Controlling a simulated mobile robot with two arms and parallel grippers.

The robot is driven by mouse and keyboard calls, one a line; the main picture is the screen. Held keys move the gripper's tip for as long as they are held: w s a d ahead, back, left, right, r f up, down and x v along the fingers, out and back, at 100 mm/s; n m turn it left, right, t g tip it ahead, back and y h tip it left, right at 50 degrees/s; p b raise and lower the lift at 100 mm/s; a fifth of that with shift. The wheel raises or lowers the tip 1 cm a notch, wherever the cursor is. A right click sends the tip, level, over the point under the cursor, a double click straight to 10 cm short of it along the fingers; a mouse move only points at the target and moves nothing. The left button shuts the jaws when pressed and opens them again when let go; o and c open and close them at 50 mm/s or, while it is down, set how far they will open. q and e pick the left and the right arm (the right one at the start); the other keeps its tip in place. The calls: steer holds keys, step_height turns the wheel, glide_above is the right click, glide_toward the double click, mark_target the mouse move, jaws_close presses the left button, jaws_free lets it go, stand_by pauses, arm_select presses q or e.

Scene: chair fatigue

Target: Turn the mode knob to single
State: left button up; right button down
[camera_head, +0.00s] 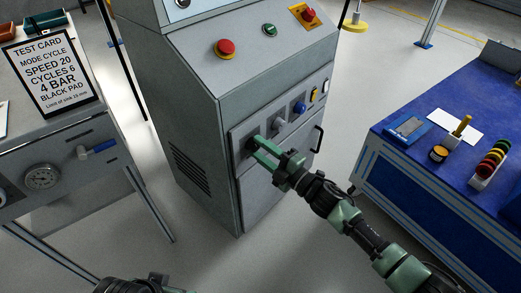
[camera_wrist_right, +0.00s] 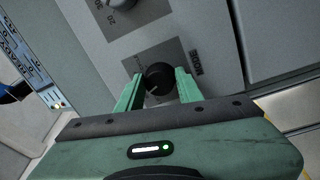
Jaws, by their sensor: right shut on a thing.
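The grey control cabinet (camera_head: 205,110) carries a red button (camera_head: 225,47), a grey knob (camera_head: 280,123) and a blue knob (camera_head: 299,107). A test card (camera_head: 50,75) reading MODE CYCLE stands at left. A blue bench (camera_head: 400,165) stands at right, with clear floor between.

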steer(key=shift+f, duration=0.1)
stand_by(0.3)
steer(key=c, duration=0.9)
jaws_free()
steer(key=p+v, duration=0.1)
steer(key=v, duration=0.7)
steer(key=shift+w, duration=0.1)
